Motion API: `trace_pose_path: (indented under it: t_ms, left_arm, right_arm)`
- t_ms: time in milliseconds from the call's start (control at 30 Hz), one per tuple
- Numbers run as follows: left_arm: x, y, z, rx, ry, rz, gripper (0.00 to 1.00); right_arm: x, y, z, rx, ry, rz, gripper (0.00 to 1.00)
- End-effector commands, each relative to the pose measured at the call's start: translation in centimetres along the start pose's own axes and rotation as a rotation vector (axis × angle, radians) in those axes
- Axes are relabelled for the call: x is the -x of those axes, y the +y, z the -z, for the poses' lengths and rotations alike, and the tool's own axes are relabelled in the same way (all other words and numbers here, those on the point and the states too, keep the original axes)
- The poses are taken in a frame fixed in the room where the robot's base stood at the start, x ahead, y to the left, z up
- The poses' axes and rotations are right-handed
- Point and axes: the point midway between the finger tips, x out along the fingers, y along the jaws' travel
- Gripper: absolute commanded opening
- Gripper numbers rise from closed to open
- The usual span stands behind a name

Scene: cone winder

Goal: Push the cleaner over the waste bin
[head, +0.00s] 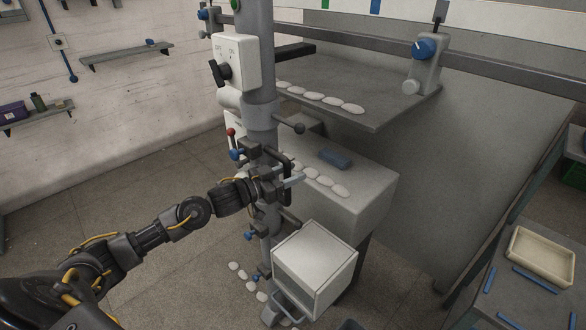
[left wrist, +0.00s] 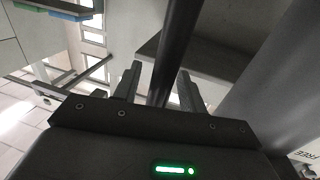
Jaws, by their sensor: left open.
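The cleaner (head: 262,75) appears to be the grey upright tube in the middle of the head view, with a white switch box (head: 238,62) and side nozzles. My left gripper (head: 290,178) is open beside the lower part of the tube. In the left wrist view a dark bar (left wrist: 175,55) stands between its open fingers (left wrist: 158,88); I cannot tell whether they touch it. A pale square box (head: 318,265), apparently the waste bin, stands low, just right of the tube's foot. My right gripper is out of view.
White lint pads lie on the upper shelf (head: 390,103), the lower ledge (head: 375,192) and the floor. A blue block (head: 335,158) rests on the ledge. A bench with a cream tray (head: 541,256) stands at right. The floor (head: 130,190) at left is clear.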

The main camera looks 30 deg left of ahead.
Motion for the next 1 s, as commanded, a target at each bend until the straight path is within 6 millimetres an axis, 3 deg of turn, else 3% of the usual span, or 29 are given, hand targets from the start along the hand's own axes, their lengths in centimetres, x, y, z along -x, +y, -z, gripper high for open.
trace_pose_path:
  t_ms: [400,700,1000]
  left_arm:
    - [-0.78,0.05,-0.05,0.000,0.000,-0.001,0.40]
    - [-0.75,0.04,-0.04,0.000,0.000,-0.001,0.01]
    - [-0.93,0.10,-0.05,0.000,0.000,-0.001,0.00]
  right_arm:
    - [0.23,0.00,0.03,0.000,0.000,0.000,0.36]
    - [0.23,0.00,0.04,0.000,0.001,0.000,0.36]
    - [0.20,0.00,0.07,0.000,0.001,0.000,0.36]
